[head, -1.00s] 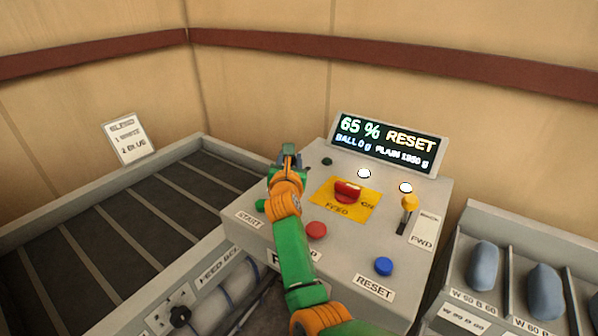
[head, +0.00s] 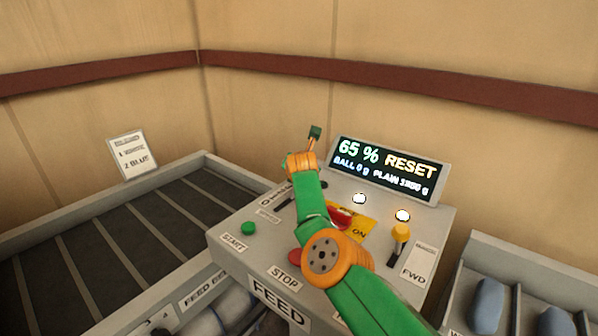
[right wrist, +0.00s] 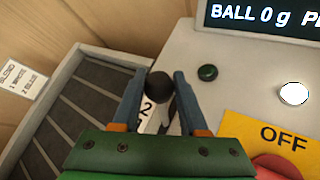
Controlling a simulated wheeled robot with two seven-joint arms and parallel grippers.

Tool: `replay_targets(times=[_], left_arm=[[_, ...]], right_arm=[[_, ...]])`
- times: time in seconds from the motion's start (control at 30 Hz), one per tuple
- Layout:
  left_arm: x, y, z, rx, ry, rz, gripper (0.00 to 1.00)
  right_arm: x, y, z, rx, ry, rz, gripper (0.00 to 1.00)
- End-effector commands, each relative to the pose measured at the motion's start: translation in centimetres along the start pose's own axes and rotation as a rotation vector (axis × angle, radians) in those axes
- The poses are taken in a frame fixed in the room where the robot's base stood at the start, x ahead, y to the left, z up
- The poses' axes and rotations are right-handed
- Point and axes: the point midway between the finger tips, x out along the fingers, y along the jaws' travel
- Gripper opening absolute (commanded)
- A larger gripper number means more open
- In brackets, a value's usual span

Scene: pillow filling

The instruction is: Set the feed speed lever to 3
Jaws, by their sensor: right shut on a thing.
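The feed speed lever's round black knob (right wrist: 160,87) sits between the two fingers of my right gripper (right wrist: 157,76) in the right wrist view. The fingers are shut on it. A label with a "2" (right wrist: 147,108) shows just below the knob; the rest of the scale is hidden by my fingers. In the head view my right gripper (head: 314,136) is at the far left part of the control panel (head: 226,240), and its wrist hides the knob. A dark slot (head: 277,206) runs along the panel's left side. My left gripper is not in view.
The display (head: 388,170) reads 65 % RESET. A red switch (head: 341,217) on a yellow plate is partly behind my arm. A yellow-knobbed lever (head: 400,233) stands at right, a green START button (head: 248,228) at left. A ribbed conveyor (head: 95,235) lies left.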

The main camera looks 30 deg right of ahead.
Motion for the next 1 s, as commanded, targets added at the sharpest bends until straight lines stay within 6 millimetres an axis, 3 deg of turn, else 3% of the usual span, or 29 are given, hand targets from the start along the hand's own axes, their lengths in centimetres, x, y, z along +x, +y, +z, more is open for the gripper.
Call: replay_targets(times=[0.77, 0.8, 0.87, 1.0], left_arm=[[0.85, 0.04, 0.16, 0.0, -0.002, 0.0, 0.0], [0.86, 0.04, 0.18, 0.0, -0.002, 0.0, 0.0], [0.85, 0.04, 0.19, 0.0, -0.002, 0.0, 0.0], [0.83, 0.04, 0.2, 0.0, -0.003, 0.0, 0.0]], right_arm=[[0.44, -0.56, -0.91, -0.007, 0.011, -0.011, 0.0], [0.45, -0.58, -0.93, -0.007, 0.012, -0.011, 0.53], [0.42, -0.54, -0.87, -0.006, 0.01, -0.01, 0.69], [0.36, -0.42, -0.7, -0.005, 0.006, -0.007, 0.71]])
